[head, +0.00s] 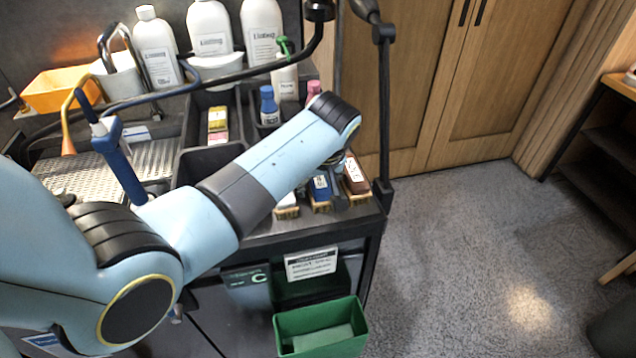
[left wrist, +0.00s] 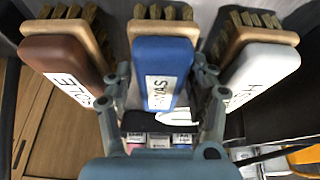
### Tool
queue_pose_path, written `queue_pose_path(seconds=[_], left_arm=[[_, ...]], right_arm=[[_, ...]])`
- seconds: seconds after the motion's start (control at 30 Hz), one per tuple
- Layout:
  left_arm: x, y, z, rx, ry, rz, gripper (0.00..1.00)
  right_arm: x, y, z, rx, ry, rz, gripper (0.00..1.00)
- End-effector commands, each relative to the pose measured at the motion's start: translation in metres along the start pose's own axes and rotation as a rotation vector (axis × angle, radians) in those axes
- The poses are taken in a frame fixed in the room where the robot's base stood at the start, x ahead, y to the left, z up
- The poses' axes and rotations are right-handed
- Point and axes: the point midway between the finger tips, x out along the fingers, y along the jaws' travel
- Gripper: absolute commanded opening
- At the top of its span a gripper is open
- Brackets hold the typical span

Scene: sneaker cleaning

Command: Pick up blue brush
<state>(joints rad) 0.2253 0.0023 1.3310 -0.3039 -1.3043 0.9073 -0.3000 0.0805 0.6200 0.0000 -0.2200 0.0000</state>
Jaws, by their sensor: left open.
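The blue brush (head: 320,188) lies on the front of the black workbench, between a brown brush (head: 355,174) and a white brush (head: 287,206). In the left wrist view the blue brush (left wrist: 163,65) has a white label, partly readable as "VAS", and tan bristles at the top edge. My left gripper (left wrist: 162,85) is open, with one finger on each side of the blue brush. I cannot tell whether the fingers touch it. In the head view my left gripper (head: 334,186) is partly hidden by its own arm.
The brown brush (left wrist: 68,65) and the white brush (left wrist: 258,72) stand close on either side of the fingers. Small bottles, such as a blue-capped one (head: 269,106), stand behind. A black post (head: 384,110) rises at the right. A green bin (head: 320,332) is below the front edge.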

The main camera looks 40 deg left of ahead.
Motion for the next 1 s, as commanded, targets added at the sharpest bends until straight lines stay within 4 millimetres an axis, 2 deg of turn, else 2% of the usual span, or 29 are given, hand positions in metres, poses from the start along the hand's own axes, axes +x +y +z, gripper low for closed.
queue_pose_path(seconds=[0.83, 1.0], left_arm=[[0.0041, 0.0000, 0.0023, 0.000, -0.001, 0.000, 0.58], [0.0041, 0.0000, 0.0023, 0.000, -0.001, 0.000, 0.37]], right_arm=[[-0.0012, -0.0021, -0.0001, 0.001, 0.000, -0.002, 0.00], [-0.0012, -0.0012, 0.0000, 0.001, 0.000, -0.001, 0.00]])
